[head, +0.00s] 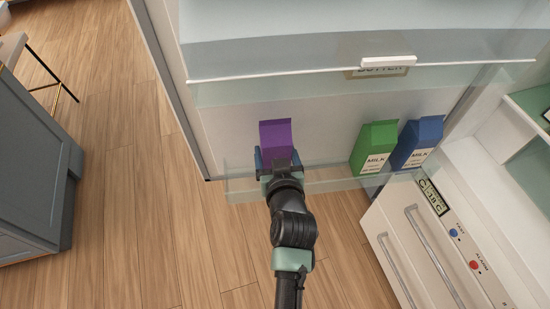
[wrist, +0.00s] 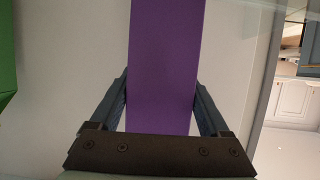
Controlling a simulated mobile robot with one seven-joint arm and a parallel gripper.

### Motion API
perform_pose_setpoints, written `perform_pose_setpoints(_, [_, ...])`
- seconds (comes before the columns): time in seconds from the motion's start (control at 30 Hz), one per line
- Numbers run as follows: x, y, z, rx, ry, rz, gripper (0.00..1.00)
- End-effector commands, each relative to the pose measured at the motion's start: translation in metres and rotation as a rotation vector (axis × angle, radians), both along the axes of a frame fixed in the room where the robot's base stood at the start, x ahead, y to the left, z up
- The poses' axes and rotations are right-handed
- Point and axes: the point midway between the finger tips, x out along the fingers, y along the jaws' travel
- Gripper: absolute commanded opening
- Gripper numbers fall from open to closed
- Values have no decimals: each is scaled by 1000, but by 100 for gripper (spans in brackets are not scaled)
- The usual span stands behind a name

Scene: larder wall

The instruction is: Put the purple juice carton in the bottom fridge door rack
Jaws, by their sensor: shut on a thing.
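The purple juice carton (head: 276,135) is upright at the left part of the bottom fridge door rack (head: 320,184), against the white inner door. My gripper (head: 276,165) is shut on it, with a finger at each side. In the wrist view the purple carton (wrist: 163,65) fills the space between the two dark fingers of my gripper (wrist: 161,105). The carton's lower end is hidden behind my gripper, so I cannot tell whether it touches the rack floor.
A green milk carton (head: 374,148) and a blue milk carton (head: 418,142) stand at the rack's right end. A clear shelf with a butter label (head: 380,72) is above. Freezer drawers (head: 425,245) are at right, a grey cabinet (head: 30,160) at left.

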Motion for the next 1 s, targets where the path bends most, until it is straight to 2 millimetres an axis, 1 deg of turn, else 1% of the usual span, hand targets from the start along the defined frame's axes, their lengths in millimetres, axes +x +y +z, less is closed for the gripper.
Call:
perform_pose_setpoints(0.17, [0, 0, -26, 0, -2, -2, 0])
perform_pose_setpoints(0.3, [5, 0, -30, 1, -7, -2, 0])
perform_pose_setpoints(0.57, [5, 0, -32, 0, -7, -2, 0])
perform_pose_setpoints(0.7, [5, 0, -36, 0, -6, -2, 0])
perform_pose_setpoints(0.73, [3, 0, -38, 0, 2, -1, 85])
perform_pose_setpoints(0.8, [3, 0, -38, 1, 2, 0, 98])
perform_pose_setpoints(0.83, [3, 0, -38, 0, 2, -1, 100])
perform_pose_setpoints(1.0, [3, 0, -38, 0, 2, -1, 100])
